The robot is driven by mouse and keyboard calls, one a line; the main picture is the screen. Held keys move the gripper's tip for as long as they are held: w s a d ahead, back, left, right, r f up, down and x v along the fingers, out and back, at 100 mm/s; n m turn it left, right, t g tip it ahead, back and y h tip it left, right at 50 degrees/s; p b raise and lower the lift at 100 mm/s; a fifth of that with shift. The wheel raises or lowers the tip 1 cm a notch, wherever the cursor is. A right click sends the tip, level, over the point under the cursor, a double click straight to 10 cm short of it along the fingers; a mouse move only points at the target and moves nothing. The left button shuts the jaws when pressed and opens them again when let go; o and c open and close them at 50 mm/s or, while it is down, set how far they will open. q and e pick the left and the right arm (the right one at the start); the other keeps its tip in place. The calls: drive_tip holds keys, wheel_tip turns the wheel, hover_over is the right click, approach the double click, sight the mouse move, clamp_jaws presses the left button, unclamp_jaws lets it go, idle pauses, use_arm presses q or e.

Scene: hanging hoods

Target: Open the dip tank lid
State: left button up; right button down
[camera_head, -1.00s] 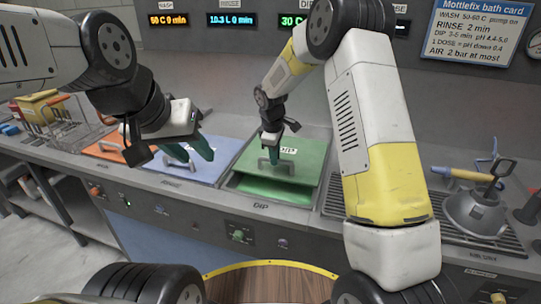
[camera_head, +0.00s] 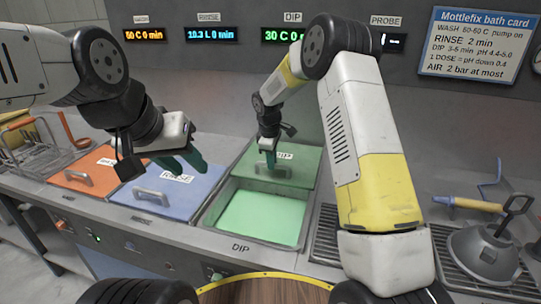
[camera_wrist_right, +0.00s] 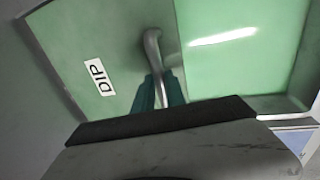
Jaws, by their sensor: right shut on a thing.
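The green dip tank lid (camera_head: 300,170), labelled DIP, is at the back of the dip tank (camera_head: 206,222). Its front edge is back from the tank's front rim, and pale green liquid (camera_head: 262,214) shows in the uncovered part. The lid seems tilted up; its exact angle is hard to tell. My right gripper (camera_head: 269,159) is shut on the lid's grey handle (camera_head: 284,172). In the right wrist view, the fingers (camera_wrist_right: 160,90) close around the handle (camera_wrist_right: 152,45). My left gripper (camera_head: 184,162) is open and empty above the blue rinse lid (camera_head: 190,187).
The orange wash lid (camera_head: 82,172) is shut at the left, beside a wire rack (camera_head: 40,160). The rinse lid is also shut. At the right are a drain grate (camera_head: 325,235), a grey hood-shaped tool (camera_head: 482,250) and a yellow-and-blue tool (camera_head: 468,204).

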drive_tip(key=c, duration=1.4)
unclamp_jaws()
drive_tip(key=shift+o, duration=0.2)
drive_tip(key=shift+r, duration=0.1)
wheel_tip(320, 180, up, 8)
drive_tip(key=s, duration=0.1)
drive_tip(key=shift+s+a+f, duration=0.2)
drive_tip(key=shift+a, duration=0.05)
